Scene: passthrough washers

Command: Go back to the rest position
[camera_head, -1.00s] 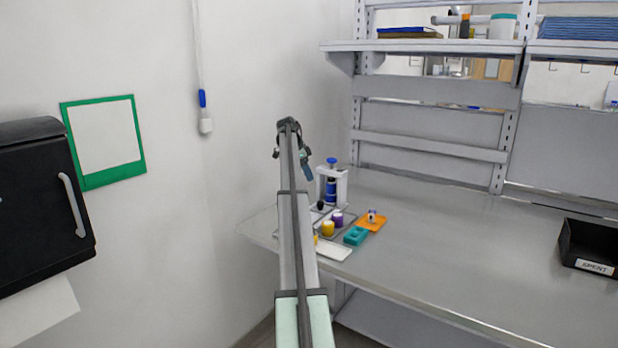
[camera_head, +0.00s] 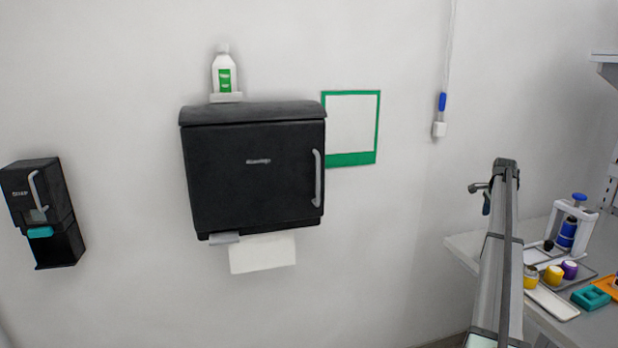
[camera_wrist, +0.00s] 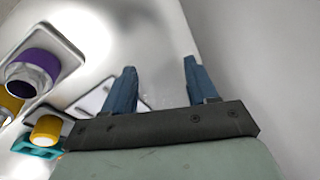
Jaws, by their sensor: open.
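My gripper (camera_wrist: 160,85) is open in the wrist view, with two blue fingers apart and nothing between them. Bare grey bench surface shows beyond the fingers. In the head view my arm rises at the right, and the gripper's fingers at its far end are mostly hidden. A purple-capped piece (camera_head: 570,269) and yellow-capped pieces (camera_head: 553,275) sit on the bench beside the arm. In the wrist view the purple one (camera_wrist: 38,66) and a yellow one (camera_wrist: 46,128) lie left of the fingers, apart from them.
A white press with a blue knob (camera_head: 568,235), a teal block (camera_head: 591,297), a white tray (camera_head: 553,302) and an orange tray (camera_head: 608,287) crowd the bench corner. A black towel dispenser (camera_head: 252,170) and a soap dispenser (camera_head: 42,210) hang on the wall.

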